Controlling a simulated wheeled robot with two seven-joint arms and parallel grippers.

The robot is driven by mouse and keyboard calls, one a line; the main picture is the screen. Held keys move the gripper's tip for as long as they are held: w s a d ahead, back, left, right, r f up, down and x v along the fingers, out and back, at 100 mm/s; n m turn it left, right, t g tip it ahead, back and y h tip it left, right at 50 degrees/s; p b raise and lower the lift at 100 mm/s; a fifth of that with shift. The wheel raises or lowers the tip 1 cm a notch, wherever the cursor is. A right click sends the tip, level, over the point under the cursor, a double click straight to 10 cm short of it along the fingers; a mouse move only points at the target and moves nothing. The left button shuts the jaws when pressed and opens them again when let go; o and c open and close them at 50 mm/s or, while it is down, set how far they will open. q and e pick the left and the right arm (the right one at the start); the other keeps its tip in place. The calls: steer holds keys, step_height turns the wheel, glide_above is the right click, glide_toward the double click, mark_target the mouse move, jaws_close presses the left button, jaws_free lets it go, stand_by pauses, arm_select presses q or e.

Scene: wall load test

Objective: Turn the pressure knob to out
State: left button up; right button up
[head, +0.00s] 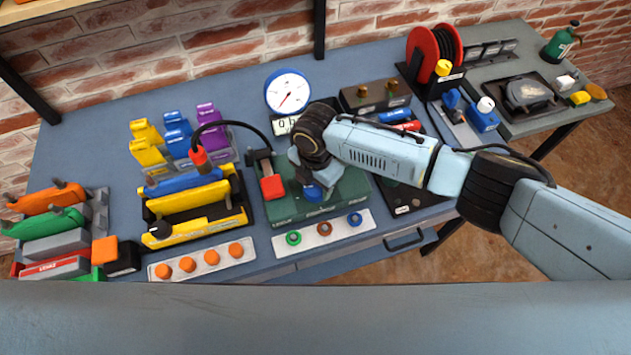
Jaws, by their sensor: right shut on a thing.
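My right gripper (318,178) points down over a green box (352,205) on the bench and is shut on a blue knob (313,193) on the box's top. I take this blue knob for the pressure knob. My wrist and fingers hide most of it, so its pointer and any "out" mark cannot be read. A round white pressure gauge (288,92) with a blue rim and a red needle stands behind the box. My left gripper is not in view.
A strip with green, orange and blue-ringed buttons (324,230) lies in front. Yellow and blue clamp-like parts (190,197) stand further left. A red hose reel (433,52) stands at the back right.

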steer(key=n, duration=0.3)
steer(key=shift+n, duration=0.4)
steer(key=n+b, duration=0.1)
steer(key=n, duration=0.2)
steer(key=shift+n, duration=0.3)
steer(key=n+b, duration=0.2)
steer(key=n, duration=0.4)
steer(key=n+b, duration=0.1)
steer(key=n, duration=0.2)
steer(key=shift+n, duration=0.4)
steer(key=shift+n+b, duration=1.05)
steer(key=shift+n, duration=0.05)
steer(key=shift+n+b, duration=0.7)
steer(key=shift+b, duration=0.1)
steer(key=o, duration=1)
